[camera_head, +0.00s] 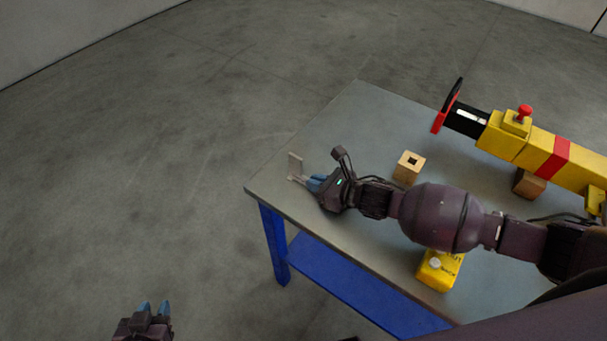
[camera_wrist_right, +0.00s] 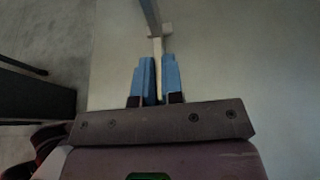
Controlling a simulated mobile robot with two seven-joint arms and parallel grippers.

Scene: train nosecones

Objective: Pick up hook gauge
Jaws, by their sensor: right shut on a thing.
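The hook gauge (camera_head: 295,166) is a small pale, thin piece at the left corner of the grey table (camera_head: 357,100). My right gripper (camera_head: 313,182) reaches over the table from the right and is shut on it. In the right wrist view, the gauge's pale bar (camera_wrist_right: 158,30) lies between the two blue fingers (camera_wrist_right: 157,62), with a grey part reaching to the top edge. I cannot tell whether the gauge touches the tabletop. My left gripper (camera_head: 155,308) is off the table at the bottom left, its fingertips apart and empty.
A wooden block with a square hole (camera_head: 409,164) stands behind my right arm. A long yellow device (camera_head: 535,148) with a red button lies at the right on a wooden block (camera_head: 528,184). A yellow box (camera_head: 439,270) is near the front edge. The back left tabletop is clear.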

